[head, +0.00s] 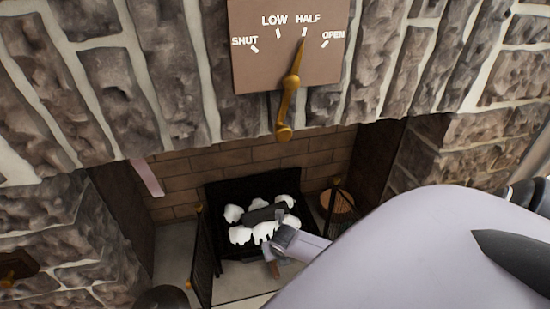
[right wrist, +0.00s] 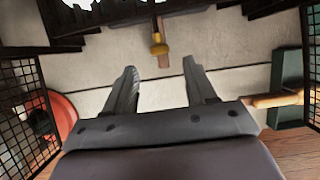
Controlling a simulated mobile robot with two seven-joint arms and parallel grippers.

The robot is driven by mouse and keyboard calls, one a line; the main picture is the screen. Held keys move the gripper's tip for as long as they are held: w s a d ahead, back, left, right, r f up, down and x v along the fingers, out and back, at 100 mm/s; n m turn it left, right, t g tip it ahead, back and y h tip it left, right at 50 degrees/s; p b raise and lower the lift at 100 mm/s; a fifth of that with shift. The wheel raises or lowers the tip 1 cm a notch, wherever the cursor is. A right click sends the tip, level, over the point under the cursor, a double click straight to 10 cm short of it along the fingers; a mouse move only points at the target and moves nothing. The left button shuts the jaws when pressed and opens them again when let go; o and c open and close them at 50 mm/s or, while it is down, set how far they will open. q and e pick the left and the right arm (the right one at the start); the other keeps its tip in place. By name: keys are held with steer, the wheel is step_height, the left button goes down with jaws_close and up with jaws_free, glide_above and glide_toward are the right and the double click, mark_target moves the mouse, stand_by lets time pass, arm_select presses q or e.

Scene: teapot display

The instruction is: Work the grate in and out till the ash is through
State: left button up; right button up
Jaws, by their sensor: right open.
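The grate (head: 225,196) is a black basket in the fireplace, with white ash clumps (head: 240,235) and a dark log (head: 265,214) on it. My right gripper (right wrist: 162,74) is open and empty in front of the grate. In the right wrist view, a brass knob (right wrist: 159,48) on a brown bar (right wrist: 161,25) sticks out below the dark grate edge. The knob is just beyond the fingertips, roughly centred between them and not gripped. In the head view my right arm comes in from the right and hides part of the hearth. My left gripper is not in view.
A damper plate (head: 250,65) above the opening has a brass lever (head: 291,85) pointing at HALF. Mesh screens flank the hearth (right wrist: 22,95). A red object (right wrist: 64,112) lies at left, a green box (right wrist: 287,85) and wooden handle (right wrist: 275,100) at right.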

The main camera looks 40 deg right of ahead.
steer(key=b+x, duration=0.3)
steer(key=x, duration=0.1)
steer(key=shift+w+f, duration=0.1)
steer(key=shift+f, duration=0.3)
steer(key=shift+w+d+f+b, duration=0.1)
steer(key=shift+w+f+b, duration=0.15)
steer(key=shift+f+b, duration=0.35)
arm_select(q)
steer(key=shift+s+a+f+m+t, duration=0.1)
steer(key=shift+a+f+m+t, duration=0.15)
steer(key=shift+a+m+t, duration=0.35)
arm_select(e)
steer(key=shift+w+d+f, duration=0.1)
steer(key=shift+w+f, duration=0.05)
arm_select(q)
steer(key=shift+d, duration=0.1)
